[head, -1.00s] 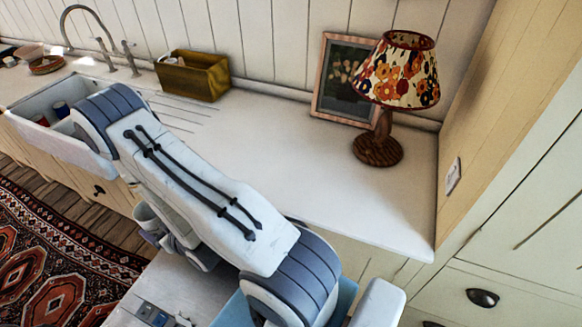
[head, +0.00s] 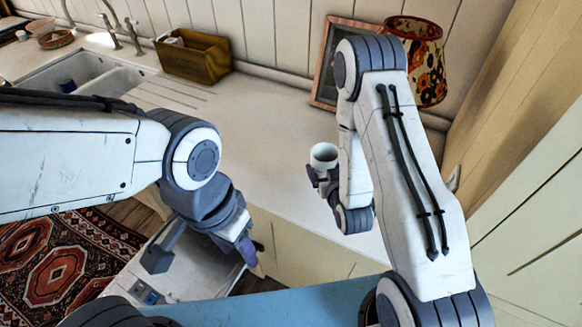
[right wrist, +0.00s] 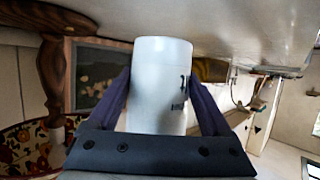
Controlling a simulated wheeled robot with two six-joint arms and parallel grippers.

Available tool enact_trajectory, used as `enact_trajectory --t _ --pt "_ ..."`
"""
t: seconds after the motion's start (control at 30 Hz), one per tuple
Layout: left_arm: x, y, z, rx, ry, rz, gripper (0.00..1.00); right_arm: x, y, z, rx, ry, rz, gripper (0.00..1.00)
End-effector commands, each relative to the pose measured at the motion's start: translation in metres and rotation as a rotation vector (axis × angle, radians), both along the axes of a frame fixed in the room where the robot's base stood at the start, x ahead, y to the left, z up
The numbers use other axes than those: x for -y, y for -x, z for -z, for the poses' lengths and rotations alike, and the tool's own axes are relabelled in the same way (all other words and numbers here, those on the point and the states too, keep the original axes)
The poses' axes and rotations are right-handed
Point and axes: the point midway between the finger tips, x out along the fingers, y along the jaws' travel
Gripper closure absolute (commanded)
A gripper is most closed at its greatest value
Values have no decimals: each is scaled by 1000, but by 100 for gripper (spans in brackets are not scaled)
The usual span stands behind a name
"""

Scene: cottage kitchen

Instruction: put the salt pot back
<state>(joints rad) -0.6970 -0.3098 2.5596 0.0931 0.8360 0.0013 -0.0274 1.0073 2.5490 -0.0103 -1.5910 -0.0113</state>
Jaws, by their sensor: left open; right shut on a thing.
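The white salt pot (head: 324,154) is held upright by my right gripper (head: 322,180) above the pale counter (head: 265,135). In the right wrist view, the pot (right wrist: 161,80) sits between the two fingers and shows dark lettering on one side, too small to read. The counter shows upside down along the top of that view. My left gripper (head: 204,252) is open and empty, pointing down in front of the counter over a low white surface (head: 200,278).
A flowered lamp (head: 425,60) and a picture frame (head: 325,70) stand at the back right, partly behind my right arm. A yellow-brown box (head: 195,58) stands by the wall. A sink (head: 75,75) lies at the left. The counter between is clear.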

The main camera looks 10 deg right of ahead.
Motion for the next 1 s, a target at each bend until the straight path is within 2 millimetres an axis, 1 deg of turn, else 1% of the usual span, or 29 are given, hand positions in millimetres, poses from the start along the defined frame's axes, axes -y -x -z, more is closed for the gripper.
enact_trajectory --t 0.03,0.1,0.23,0.3,0.4,0.5,0.63,0.73,0.83,1.0 --pt "0 0 18 0 0 0 50 -9 -11 4 14 -1 -31 77" --pt "0 0 35 0 0 0 50 -23 -24 2 17 0 -88 77" --pt "0 0 69 -1 -1 1 50 -50 -44 -10 20 4 -221 77" --pt "0 0 87 -1 -1 1 50 -62 -50 -18 19 7 -294 77" --pt "0 0 109 -1 -1 1 50 -73 -54 -29 16 9 -380 77" --pt "0 0 124 -1 -1 2 50 -77 -54 -39 11 9 -440 77" --pt "0 0 131 0 0 2 50 -79 -52 -47 3 6 -474 77" --pt "0 0 131 0 0 2 50 -86 -56 -45 -3 4 -485 77" --pt "0 0 130 0 0 2 50 -101 -65 -34 -7 3 -488 77" --pt "0 0 125 0 0 2 50 -134 -89 -12 -6 2 -487 77"
